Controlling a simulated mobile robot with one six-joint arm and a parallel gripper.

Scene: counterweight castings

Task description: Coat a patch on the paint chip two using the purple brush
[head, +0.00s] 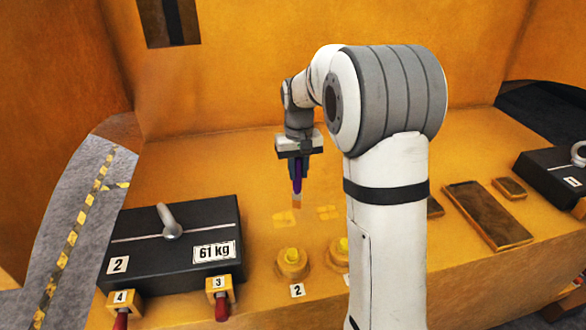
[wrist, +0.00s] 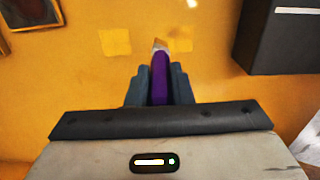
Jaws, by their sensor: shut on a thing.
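My gripper (head: 297,172) is shut on the purple brush (head: 297,184), which points down with a pale orange-tan tip; the brush also shows in the wrist view (wrist: 159,78). Two pale yellow patches lie on the orange surface below: a left one (head: 284,218) and a right one (head: 328,212). In the wrist view they appear swapped, at right (wrist: 181,40) and left (wrist: 115,42). The brush tip appears above and between them, overlapping the edge of the right-hand one in the wrist view. Contact cannot be told. I see no number on either patch.
A black 61 kg block (head: 170,240) with a ring stands at left, with red-handled fittings in front. Yellow-topped round knobs (head: 291,262) stand in front of the patches, a label "2" (head: 297,290) below one. Brown plates (head: 487,215) lie at right, near another black block (head: 552,172).

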